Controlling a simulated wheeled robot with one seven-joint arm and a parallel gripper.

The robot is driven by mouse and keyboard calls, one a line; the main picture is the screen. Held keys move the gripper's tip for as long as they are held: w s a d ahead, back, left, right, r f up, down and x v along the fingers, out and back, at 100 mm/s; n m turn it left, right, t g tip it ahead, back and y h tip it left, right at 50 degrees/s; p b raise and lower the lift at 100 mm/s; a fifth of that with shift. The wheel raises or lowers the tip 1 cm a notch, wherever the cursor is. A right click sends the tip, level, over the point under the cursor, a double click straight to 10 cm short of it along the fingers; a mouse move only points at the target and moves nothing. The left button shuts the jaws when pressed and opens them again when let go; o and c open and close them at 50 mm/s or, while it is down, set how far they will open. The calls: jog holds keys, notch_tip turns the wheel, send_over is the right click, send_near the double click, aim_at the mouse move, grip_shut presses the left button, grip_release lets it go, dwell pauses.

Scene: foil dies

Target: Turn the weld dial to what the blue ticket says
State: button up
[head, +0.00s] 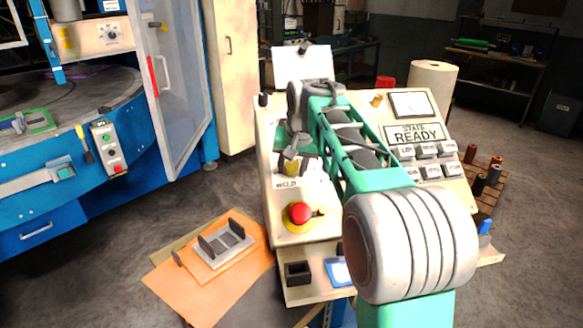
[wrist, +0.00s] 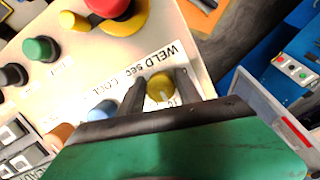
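The yellow weld dial (wrist: 160,87) stands on the cream console beside the printed words WELD SEC. It also shows in the head view (head: 291,169), partly hidden by my gripper. In the wrist view, my gripper (wrist: 161,80) has one dark finger on each side of the dial, with narrow gaps seeming to show. I cannot tell whether either finger touches it. A blue-edged card (head: 339,272), likely the blue ticket, lies on the console's lower shelf, partly hidden by my arm. Its writing is unreadable. The dial's setting is unreadable too.
A blue knob (wrist: 102,108) sits close beside the weld dial. A red emergency button (head: 299,213) on a yellow base is nearby on the console. A small black bin (head: 298,272) stands on the shelf. Blue machinery (head: 62,203) stands left.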

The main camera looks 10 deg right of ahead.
grip_shut()
jog(key=shift+n, duration=0.3)
jog(key=shift+n+h, duration=0.3)
jog(key=shift+n, duration=0.6)
jog(key=shift+r+n+h+p, duration=0.2)
jog(key=shift+n+h+p, duration=0.1)
jog(key=shift+n+p, duration=0.65)
jog(key=shift+d+f+n+h+p, duration=0.15)
jog(key=shift+n+h+p, duration=0.15)
jog(key=shift+n+p, duration=1.25)
jog(key=shift+n+b, duration=0.35)
jog(key=shift+n, duration=0.15)
jog(key=shift+o, duration=2.1)
grip_release()
